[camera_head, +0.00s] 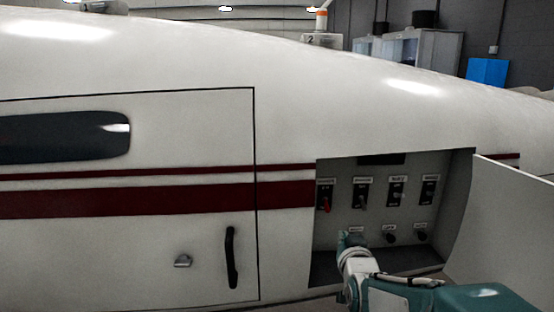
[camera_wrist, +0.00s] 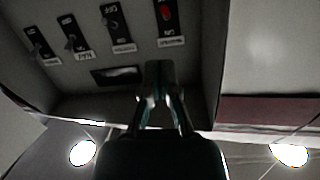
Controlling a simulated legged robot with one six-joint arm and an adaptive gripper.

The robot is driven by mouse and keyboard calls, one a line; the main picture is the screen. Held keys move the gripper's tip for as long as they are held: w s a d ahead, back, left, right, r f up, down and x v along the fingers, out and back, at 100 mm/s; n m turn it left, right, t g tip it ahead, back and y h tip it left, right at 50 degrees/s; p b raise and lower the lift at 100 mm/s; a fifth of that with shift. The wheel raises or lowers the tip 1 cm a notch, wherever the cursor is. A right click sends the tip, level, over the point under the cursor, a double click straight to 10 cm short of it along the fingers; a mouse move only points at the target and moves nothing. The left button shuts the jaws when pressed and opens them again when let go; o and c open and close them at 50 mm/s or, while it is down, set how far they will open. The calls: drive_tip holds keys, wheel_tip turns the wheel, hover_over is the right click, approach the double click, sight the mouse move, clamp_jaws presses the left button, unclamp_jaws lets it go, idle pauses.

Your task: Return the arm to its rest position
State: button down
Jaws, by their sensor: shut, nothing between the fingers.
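That view appears upside down. The red switch (camera_head: 326,203) is above my gripper in the head view; it also shows in the wrist view (camera_wrist: 166,12). I cannot tell whether the fingertips touch the panel. My arm comes in from the lower right.
The compartment's open door (camera_head: 510,215) stands out at the right, close to my arm. A black handle (camera_head: 231,257) and a small latch (camera_head: 183,261) are on the housing to the left. Cabinets (camera_head: 424,50) and a blue box (camera_head: 487,71) are far behind.

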drive_tip(key=s+f+n+g, duration=0.1)
drive_tip(key=s+f+g, duration=0.2)
drive_tip(key=s+g, duration=0.7)
drive_tip(key=s, duration=1.8)
drive_tip(key=shift+s+f+n+g, duration=0.25)
drive_tip(key=shift+s+n+g, duration=0.05)
drive_tip(key=shift+s, duration=0.1)
